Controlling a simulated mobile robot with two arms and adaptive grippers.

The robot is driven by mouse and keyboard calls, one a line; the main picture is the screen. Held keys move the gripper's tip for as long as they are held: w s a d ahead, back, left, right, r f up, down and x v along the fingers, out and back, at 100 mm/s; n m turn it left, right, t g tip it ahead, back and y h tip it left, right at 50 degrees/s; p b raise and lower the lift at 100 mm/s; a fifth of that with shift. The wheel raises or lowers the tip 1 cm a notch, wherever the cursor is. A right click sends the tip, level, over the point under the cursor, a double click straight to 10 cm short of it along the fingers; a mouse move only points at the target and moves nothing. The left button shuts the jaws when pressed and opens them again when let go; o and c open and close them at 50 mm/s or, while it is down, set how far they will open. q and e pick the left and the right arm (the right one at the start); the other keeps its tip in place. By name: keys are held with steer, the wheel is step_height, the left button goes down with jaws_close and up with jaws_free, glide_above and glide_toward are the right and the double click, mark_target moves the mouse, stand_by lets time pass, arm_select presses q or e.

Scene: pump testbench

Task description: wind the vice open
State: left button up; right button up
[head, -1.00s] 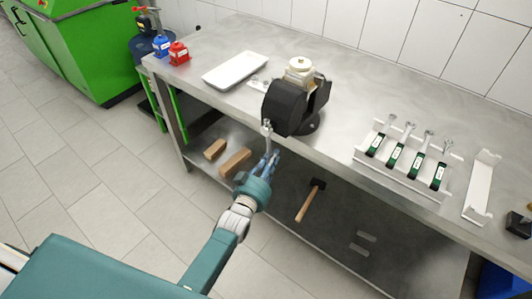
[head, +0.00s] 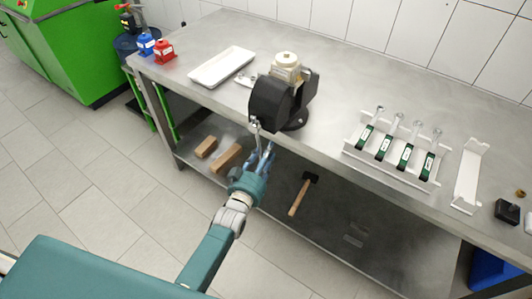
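The black vice (head: 272,103) stands on the front edge of the steel bench, with a cream-coloured round part (head: 286,66) held at its top. Its metal handle (head: 257,132) hangs down in front of the bench edge. My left gripper (head: 264,154) is just below the vice, with its fingertips pointing up at the handle's lower end. A gap shows between the fingers, so it looks open. Whether the fingers touch the handle is unclear. My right gripper is not in view.
Wooden blocks (head: 226,158) and a hammer (head: 303,193) lie on the lower shelf.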

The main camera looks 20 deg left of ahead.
arm_select(q)
steer(key=shift+s+a, duration=0.15)
steer(key=shift+s, duration=0.3)
steer(key=s, duration=1)
steer(key=shift+s+a+r, duration=0.35)
steer(key=shift+s, duration=0.05)
steer(key=s+f+m+g, duration=0.1)
steer(key=s+f+g, duration=0.45)
steer(key=f, duration=0.95)
steer(key=s+f+g, duration=0.3)
steer(key=s+f, duration=0.6)
steer(key=f, duration=0.6)
steer(key=s+a+f+g, duration=0.2)
steer(key=s+f, duration=0.3)
steer(key=s, duration=0.5)
steer(key=s+a+f+m+g+y+b, duration=0.1)
steer(key=s+a+f+g, duration=0.1)
steer(key=s+f, duration=0.3)
steer(key=s+a+f+g, duration=0.2)
steer(key=s+f, duration=0.4)
steer(key=s, duration=0.8)
steer(key=shift+s+a+m+g+b, duration=0.3)
steer(key=shift+m+g, duration=0.1)
steer(key=shift+g, duration=0.45)
steer(key=shift+f, duration=0.1)
